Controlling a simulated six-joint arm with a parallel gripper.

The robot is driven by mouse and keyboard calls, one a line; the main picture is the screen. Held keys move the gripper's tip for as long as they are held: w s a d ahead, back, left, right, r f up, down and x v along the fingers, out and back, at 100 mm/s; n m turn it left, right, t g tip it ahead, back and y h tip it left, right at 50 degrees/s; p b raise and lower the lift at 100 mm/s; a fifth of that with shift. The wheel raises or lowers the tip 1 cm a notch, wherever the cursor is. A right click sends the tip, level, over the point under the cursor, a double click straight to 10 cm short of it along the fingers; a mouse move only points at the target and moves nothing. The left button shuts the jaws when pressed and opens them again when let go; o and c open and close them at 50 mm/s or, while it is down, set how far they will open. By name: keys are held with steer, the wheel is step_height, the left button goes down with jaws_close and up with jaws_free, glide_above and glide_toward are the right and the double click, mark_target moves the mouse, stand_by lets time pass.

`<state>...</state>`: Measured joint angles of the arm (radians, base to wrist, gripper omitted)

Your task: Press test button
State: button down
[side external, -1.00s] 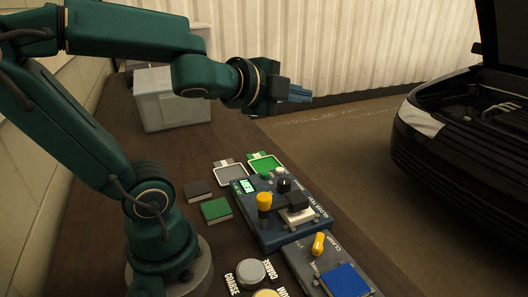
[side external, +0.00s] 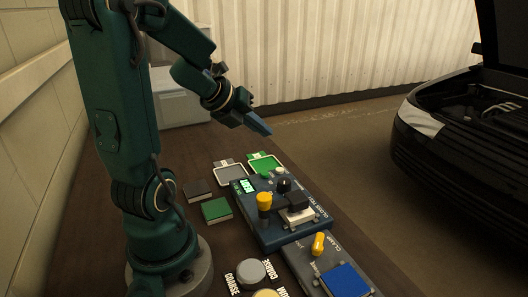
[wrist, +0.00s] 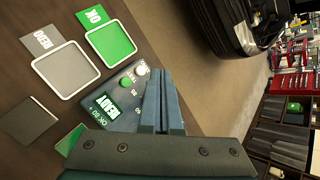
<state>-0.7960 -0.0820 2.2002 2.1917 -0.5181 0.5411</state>
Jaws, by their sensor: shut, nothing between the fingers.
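The blue-grey tester box (side external: 275,236) lies on the dark bench, with a lit green display (side external: 246,186) that reads READY in the wrist view. A small white round button (wrist: 141,68) sits beside the lettering TEST; in the side view it is the pale knob (side external: 280,171) at the box's far end. My gripper (side external: 266,131) is shut and empty, in the air above and beyond that end of the box, tilted downward. In the wrist view its closed fingers (wrist: 161,74) appear just right of the white button, apart from it as the side view shows. They hide part of the box.
A yellow-topped post (side external: 264,201), a black knob (side external: 284,185) and a block in a white holder (side external: 297,214) stand up from the box. Grey (side external: 230,175) and green (side external: 264,163) trays lie beyond it. The clamp panel (side external: 309,262) adjoins the near end.

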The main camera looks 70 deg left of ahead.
mark_target(265, 174)
steer(key=shift+f, duration=0.1)
stand_by(0.3)
steer(key=shift+f, duration=4.3)
steer(key=shift+f, duration=0.4)
steer(key=shift+f, duration=0.45)
steer(key=shift+r, duration=0.85)
